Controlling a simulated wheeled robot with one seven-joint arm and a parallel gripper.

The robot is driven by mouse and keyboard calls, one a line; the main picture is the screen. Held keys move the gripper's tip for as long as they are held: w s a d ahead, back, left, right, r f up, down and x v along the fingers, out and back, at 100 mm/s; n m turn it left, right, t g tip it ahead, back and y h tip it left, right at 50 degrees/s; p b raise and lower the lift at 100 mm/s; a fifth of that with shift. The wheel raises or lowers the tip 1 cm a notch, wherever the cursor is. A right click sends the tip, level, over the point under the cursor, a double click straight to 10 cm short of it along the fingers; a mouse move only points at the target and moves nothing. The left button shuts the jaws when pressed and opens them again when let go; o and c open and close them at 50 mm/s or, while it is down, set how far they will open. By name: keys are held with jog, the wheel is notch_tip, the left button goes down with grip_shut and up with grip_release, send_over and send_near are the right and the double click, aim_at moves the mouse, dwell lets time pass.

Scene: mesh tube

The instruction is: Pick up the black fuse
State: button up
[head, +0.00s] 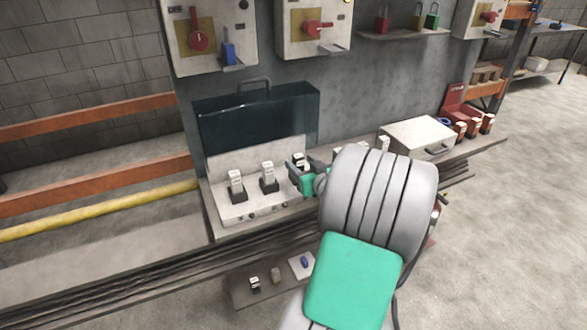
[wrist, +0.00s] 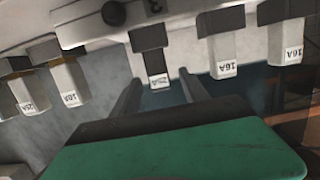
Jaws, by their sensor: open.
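The black fuse (wrist: 151,50), with a dark body and a white label at its end, sits in the row in the wrist view. My gripper (wrist: 158,92) is open and empty, its two dark fingers pointing at this fuse. The fuse's labelled end lies between the fingertips in the picture; I cannot tell whether they touch it. In the head view my gripper (head: 299,170) is at the right part of the white fuse panel (head: 225,208), and it and my arm hide much of that area.
Pale fuses marked 16A (wrist: 222,55) stand to the right in the wrist view, with more pale fuses (wrist: 68,82) to the left. A raised dark glassy lid (head: 258,115) stands behind the panel. A white case (head: 417,137) is on the bench to the right.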

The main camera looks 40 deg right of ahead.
aim_at(294, 155)
jog(key=x, duration=0.2)
jog(key=p+x, duration=0.1)
jog(key=x, duration=0.2)
jog(key=shift+w+d+r, duration=0.15)
jog(key=shift+w+d, duration=0.05)
jog(key=shift+w, duration=0.1)
jog(key=shift+c, duration=0.2)
grip_shut()
